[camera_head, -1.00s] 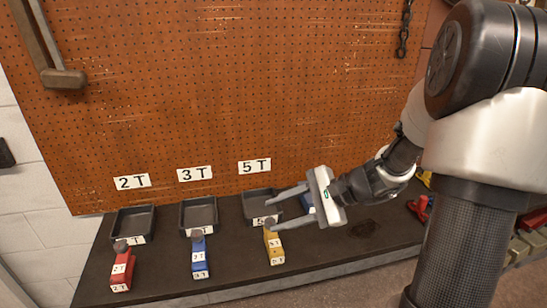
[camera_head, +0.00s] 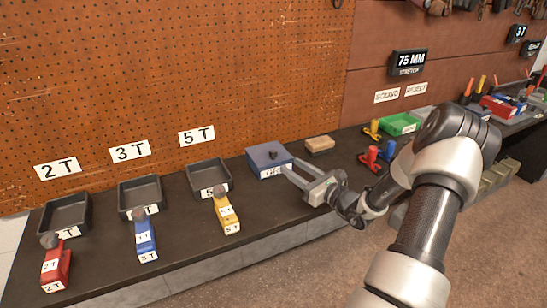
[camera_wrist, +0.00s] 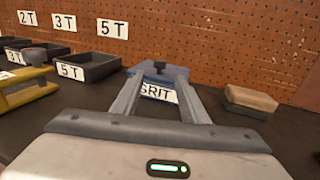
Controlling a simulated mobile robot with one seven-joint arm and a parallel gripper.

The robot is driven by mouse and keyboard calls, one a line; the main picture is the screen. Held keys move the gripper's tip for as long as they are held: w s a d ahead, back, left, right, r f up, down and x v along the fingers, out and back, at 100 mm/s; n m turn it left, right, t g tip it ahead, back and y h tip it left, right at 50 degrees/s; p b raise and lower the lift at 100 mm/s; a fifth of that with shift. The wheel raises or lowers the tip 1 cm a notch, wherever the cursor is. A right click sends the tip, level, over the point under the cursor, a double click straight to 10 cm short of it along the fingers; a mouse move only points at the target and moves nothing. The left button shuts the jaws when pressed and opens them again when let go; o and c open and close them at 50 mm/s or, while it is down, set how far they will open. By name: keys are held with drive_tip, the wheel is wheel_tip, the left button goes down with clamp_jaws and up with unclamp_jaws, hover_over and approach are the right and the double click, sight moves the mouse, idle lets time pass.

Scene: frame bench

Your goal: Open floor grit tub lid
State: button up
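A blue tub (camera_head: 272,168) with a flat blue lid and a small dark knob (camera_head: 273,155) stands on the dark bench. Its white front label is partly hidden by my fingers; in the wrist view the label (camera_wrist: 158,93) shows letters ending in "RIT". The lid looks closed. My gripper (camera_head: 291,169) is open and empty, with its fingers pointing at the tub's front right side. In the wrist view the knob (camera_wrist: 159,66) shows between the two fingertips, beyond them. I cannot tell whether a finger touches the tub.
Dark trays (camera_head: 209,177) under 2T, 3T and 5T signs stand left of the tub, with red, blue and yellow labelled tools (camera_head: 228,216) before them. A tan block (camera_head: 320,145) is right of the tub. Red and yellow pieces and a green tray (camera_head: 400,124) lie further right. A pegboard stands behind.

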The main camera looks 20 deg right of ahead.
sight(276, 156)
drive_tip(key=b+x, duration=0.1)
drive_tip(key=x, duration=0.9)
drive_tip(key=shift+w+a, duration=0.1)
drive_tip(key=shift+w, duration=0.15)
clamp_jaws()
